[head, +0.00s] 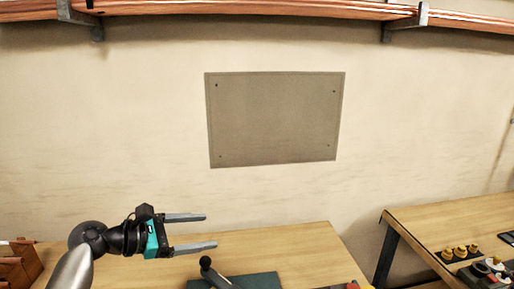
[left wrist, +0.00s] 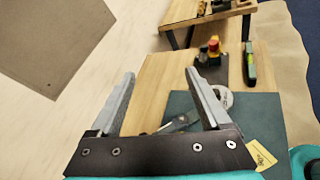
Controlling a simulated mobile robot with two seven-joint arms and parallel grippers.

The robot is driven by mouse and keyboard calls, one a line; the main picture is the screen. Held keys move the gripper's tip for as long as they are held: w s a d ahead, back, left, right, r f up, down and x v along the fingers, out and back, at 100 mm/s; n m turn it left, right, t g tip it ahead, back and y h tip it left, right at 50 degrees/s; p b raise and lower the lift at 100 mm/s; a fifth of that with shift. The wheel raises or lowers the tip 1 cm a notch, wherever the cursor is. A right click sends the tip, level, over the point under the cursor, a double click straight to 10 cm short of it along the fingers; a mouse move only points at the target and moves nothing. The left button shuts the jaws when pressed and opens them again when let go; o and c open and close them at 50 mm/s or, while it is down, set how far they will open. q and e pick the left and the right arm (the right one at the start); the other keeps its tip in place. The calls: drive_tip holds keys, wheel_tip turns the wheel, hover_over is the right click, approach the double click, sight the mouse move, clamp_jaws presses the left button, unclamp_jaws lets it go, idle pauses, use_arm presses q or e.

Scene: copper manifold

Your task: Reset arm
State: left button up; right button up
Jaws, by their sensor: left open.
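My left gripper (head: 212,231) comes in from the left in the head view, above the wooden workbench (head: 292,245). Its two grey fingers are spread apart and point right, with nothing between them. In the left wrist view the fingers (left wrist: 160,95) are also apart, over the bench and a dark green mat (left wrist: 270,118). My right gripper is not in either view.
A grey panel (head: 275,118) is on the wall. A black-handled tool (head: 210,268) is near the mat. A second bench (head: 450,228) with brass fittings (head: 460,252) stands at the right. A brown wooden rack (head: 18,264) is at the left.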

use_arm(q)
drive_tip(key=s+d+f+m+g+y, duration=0.3)
drive_tip(key=s+f+m+y, duration=0.2)
drive_tip(key=s+f+m, duration=0.9)
drive_tip(key=s+a+f+m+g+y, duration=0.1)
drive_tip(key=s+a+f+m+y, duration=0.15)
drive_tip(key=s, duration=0.45)
drive_tip(key=s+a+f+m+y, duration=0.1)
drive_tip(key=s+a+m+y, duration=0.1)
drive_tip(key=s+m, duration=0.3)
drive_tip(key=s+a+f+m+g+y, duration=0.1)
drive_tip(key=s+a+m+y, duration=0.1)
drive_tip(key=s, duration=0.6)
wheel_tip(320, 180, down, 34)
drive_tip(key=s+g+b, duration=0.1)
drive_tip(key=b, duration=1.1)
drive_tip(key=s+a+f+b, duration=0.1)
drive_tip(key=s+f+b, duration=0.4)
drive_tip(key=f, duration=0.7)
drive_tip(key=s+a+f+g+b, duration=0.1)
drive_tip(key=s+f+b, duration=0.4)
drive_tip(key=s+f, duration=0.5)
wheel_tip(320, 180, down, 2)
drive_tip(key=shift+s+a, duration=0.25)
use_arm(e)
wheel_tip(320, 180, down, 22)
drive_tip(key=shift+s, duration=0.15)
